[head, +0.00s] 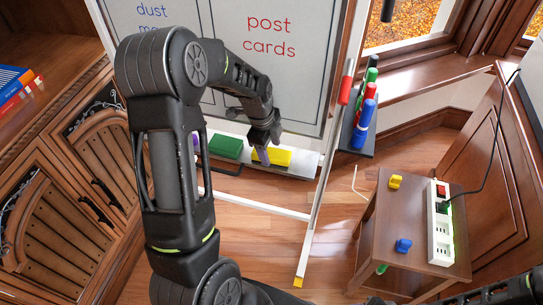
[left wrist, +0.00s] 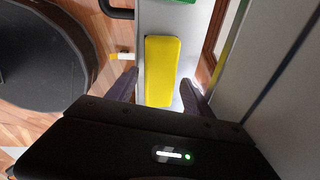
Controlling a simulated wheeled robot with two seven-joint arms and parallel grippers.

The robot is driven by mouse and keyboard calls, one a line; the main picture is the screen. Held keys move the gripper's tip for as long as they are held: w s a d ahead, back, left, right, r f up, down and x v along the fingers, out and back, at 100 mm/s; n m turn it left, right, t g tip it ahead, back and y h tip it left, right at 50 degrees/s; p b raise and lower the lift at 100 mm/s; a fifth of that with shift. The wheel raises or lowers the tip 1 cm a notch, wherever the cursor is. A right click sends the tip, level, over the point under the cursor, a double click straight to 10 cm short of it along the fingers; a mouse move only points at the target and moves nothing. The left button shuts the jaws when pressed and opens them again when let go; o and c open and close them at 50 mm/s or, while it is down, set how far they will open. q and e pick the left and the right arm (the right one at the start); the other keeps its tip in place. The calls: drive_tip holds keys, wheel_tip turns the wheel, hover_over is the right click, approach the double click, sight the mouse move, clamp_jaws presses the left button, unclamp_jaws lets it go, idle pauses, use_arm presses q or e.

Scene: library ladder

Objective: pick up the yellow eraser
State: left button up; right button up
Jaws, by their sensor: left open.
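The yellow eraser (head: 284,157) lies on the white tray (head: 300,171) at the foot of the whiteboard in the head view. In the left wrist view the yellow eraser (left wrist: 162,70) is a long rounded yellow block, lying lengthwise away from the camera. My left gripper (head: 263,149) is over the tray at the eraser and hides part of it in the head view. In the left wrist view its two fingers (left wrist: 158,92) are apart, one on each side of the eraser's near part. Whether they touch it cannot be told.
A green eraser (head: 226,145) lies left of it on the tray. Markers (head: 363,122) stand on a dark holder to the right. A small wooden table (head: 395,222) with a white power strip (head: 440,228) stands at lower right. Part of my right arm shows at the bottom right.

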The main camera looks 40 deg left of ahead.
use_arm(q)
drive_tip(key=shift+f, duration=0.55)
drive_tip(key=shift+c, duration=0.4)
drive_tip(key=c, duration=1.2)
drive_tip(key=shift+o, duration=0.2)
drive_tip(key=shift+r, duration=0.2)
drive_tip(key=shift+w+r, duration=0.1)
drive_tip(key=shift+r, duration=0.45)
wheel_tip(320, 180, up, 2)
drive_tip(key=shift+r, duration=0.1)
drive_tip(key=s+d, duration=0.2)
drive_tip(key=d, duration=0.3)
drive_tip(key=s+d, duration=0.3)
drive_tip(key=d, duration=0.3)
drive_tip(key=s+d, duration=0.2)
drive_tip(key=d, duration=0.3)
drive_tip(key=shift+s+d, duration=0.15)
drive_tip(key=shift+d, duration=0.15)
